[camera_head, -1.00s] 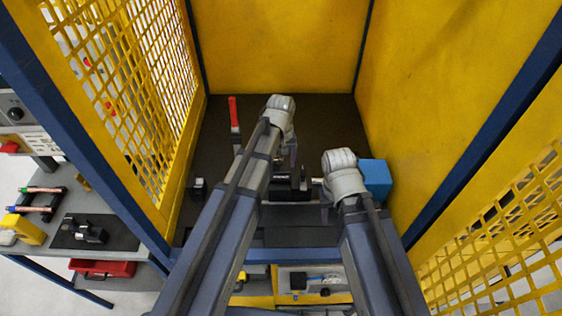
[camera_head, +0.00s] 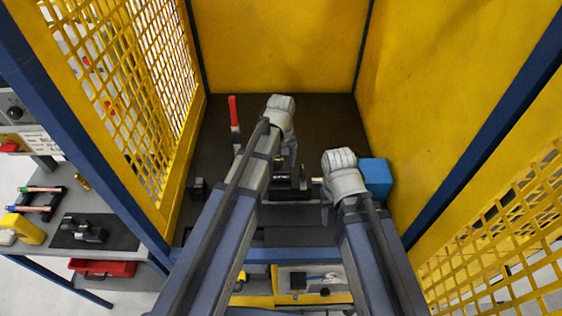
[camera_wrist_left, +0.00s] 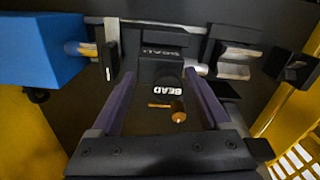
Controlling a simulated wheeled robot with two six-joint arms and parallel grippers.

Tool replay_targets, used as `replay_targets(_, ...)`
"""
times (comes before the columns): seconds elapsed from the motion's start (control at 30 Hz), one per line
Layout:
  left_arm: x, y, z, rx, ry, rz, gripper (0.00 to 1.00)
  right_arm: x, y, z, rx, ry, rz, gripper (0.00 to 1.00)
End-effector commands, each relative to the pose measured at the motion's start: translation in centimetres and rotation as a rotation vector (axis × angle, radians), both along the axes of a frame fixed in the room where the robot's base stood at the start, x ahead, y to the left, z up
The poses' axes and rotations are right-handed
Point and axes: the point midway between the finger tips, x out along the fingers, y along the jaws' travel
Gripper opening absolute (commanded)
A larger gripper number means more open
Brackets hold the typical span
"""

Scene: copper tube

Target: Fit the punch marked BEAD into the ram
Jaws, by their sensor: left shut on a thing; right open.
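The punch marked BEAD (camera_wrist_left: 166,82) is a dark block with white lettering and a brass tip (camera_wrist_left: 172,108). In the left wrist view it lies between the two purple fingers of my left gripper (camera_wrist_left: 160,76), which is shut on it. A dark block with upside-down white lettering (camera_wrist_left: 163,50) sits just beyond it. A short metal rod (camera_wrist_left: 78,48) by the blue box may be the ram; I cannot tell for sure. In the head view my left gripper (camera_head: 289,158) is over the fixture, mostly hidden by its arm. My right gripper (camera_head: 326,212) is open beside it.
The blue box (camera_head: 375,178) stands to the right of the fixture. A red-handled lever (camera_head: 234,111) and a small dark block (camera_head: 197,188) stand to the left. Yellow panels and mesh enclose the dark table. Outside at left is a bench (camera_head: 115,235) with copper tubes (camera_head: 40,189).

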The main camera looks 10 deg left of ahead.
Motion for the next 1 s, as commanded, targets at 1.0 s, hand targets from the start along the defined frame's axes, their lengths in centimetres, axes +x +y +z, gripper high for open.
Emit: replay_targets(1.0, 0.0, 0.0, -2.3, 0.0, 0.0, 0.0, 0.0, 0.0, 0.0, -2.3, 0.0, 0.0, 0.0, 0.5)
